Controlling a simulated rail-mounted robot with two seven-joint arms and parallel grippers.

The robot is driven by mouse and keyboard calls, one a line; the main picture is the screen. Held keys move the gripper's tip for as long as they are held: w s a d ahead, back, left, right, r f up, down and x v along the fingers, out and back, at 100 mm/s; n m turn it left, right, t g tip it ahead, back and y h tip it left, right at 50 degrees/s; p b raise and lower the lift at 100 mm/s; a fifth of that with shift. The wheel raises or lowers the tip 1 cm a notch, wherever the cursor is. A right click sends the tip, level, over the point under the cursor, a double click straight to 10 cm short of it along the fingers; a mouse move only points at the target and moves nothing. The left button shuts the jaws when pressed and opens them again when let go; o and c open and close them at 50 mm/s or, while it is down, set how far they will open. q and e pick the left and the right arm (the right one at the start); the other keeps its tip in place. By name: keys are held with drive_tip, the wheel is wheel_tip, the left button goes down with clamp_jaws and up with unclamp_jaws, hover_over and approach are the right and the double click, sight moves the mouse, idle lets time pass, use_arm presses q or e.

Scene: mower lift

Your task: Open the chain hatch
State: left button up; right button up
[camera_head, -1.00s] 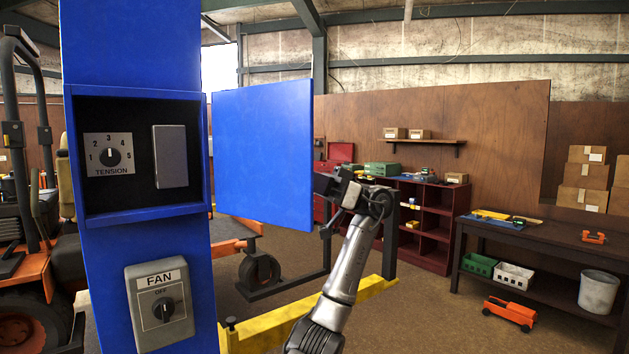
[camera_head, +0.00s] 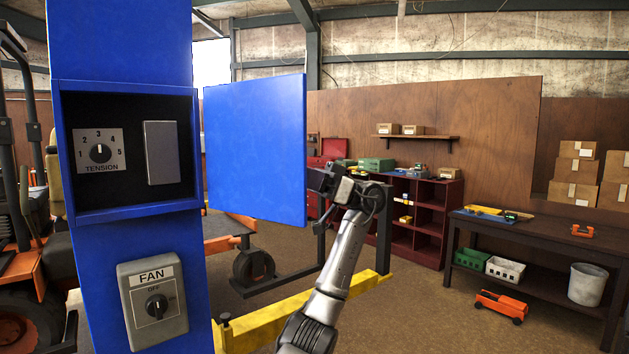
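The chain hatch door (camera_head: 256,150) is a blue panel swung open to the right of the blue column. The recess behind it (camera_head: 128,203) is exposed. In it are a TENSION dial (camera_head: 100,152) and a grey block (camera_head: 162,152). My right gripper (camera_head: 318,181) is at the door's right edge, and its fingers are partly hidden at the panel. I cannot tell whether they grip the edge or only touch it. My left gripper is out of view.
A grey FAN switch box (camera_head: 153,303) is on the column below the recess. A yellow lift beam (camera_head: 285,315) runs low behind my arm. A dark red shelf (camera_head: 425,225) and a dark workbench (camera_head: 540,238) stand at the right. Open floor lies between.

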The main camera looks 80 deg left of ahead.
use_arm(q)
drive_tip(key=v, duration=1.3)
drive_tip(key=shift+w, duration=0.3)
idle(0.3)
